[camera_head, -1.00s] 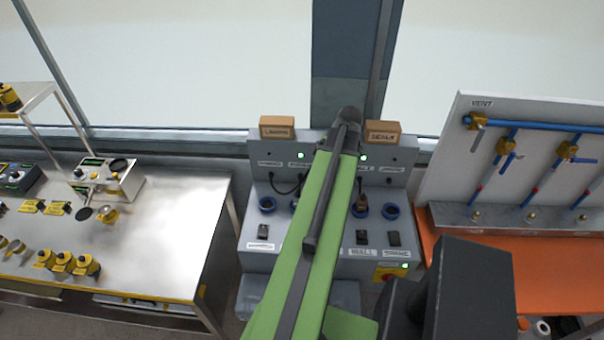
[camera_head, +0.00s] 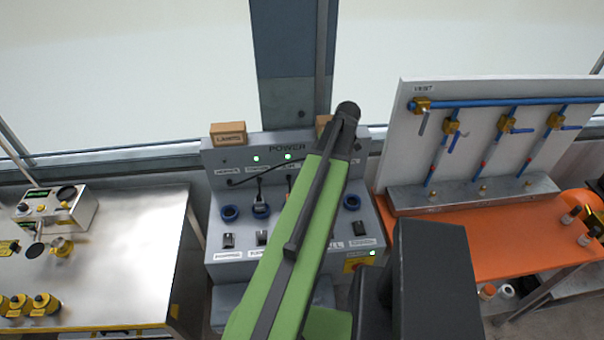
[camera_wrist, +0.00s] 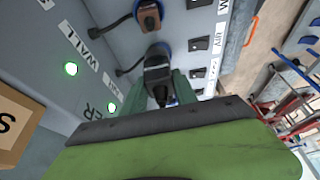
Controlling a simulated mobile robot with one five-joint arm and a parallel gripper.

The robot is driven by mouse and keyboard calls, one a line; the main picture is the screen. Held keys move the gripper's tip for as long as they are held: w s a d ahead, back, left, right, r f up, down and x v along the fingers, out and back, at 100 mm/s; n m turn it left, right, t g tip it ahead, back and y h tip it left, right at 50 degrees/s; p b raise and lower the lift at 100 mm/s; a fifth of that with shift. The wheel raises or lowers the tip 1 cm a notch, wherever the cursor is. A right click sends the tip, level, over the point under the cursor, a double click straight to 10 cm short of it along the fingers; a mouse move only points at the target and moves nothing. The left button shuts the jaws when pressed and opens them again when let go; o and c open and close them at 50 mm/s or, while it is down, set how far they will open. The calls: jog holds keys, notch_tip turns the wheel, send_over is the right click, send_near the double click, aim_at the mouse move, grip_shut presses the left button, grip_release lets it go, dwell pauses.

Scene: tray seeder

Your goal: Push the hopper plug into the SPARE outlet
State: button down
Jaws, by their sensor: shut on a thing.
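My gripper (camera_wrist: 160,92) is shut on a black plug (camera_wrist: 158,72) in the wrist view. A blue ring shows behind that plug; I cannot tell whether the plug is in it or in front of it. In the head view my arm hides the gripper and the held plug. A black cable (camera_head: 238,182) runs from the panel's left label, which seems to read HOPPER, rightward behind my arm.
The leftmost outlet (camera_head: 229,213) is empty. Another black plug (camera_head: 261,199) stands in the outlet beside it. A brown plug (camera_wrist: 149,17) is close beside the held plug, near the WALL label. Switches (camera_wrist: 199,44) line the panel. An orange bench (camera_head: 450,235) is at right.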

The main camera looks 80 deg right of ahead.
jog(key=s+d, duration=0.2)
jog(key=s, duration=0.5)
jog(key=s+d, duration=0.2)
jog(key=s, duration=0.5)
jog(key=shift+s+d, duration=0.3)
jog(key=shift+f, duration=0.15)
notch_tip(320, 180, down, 11)
jog(key=b, duration=1.1)
jog(key=shift+f+b, duration=0.55)
jog(key=shift+b, duration=0.15)
dwell(0.8)
jog(key=c, duration=0.9)
grip_release()
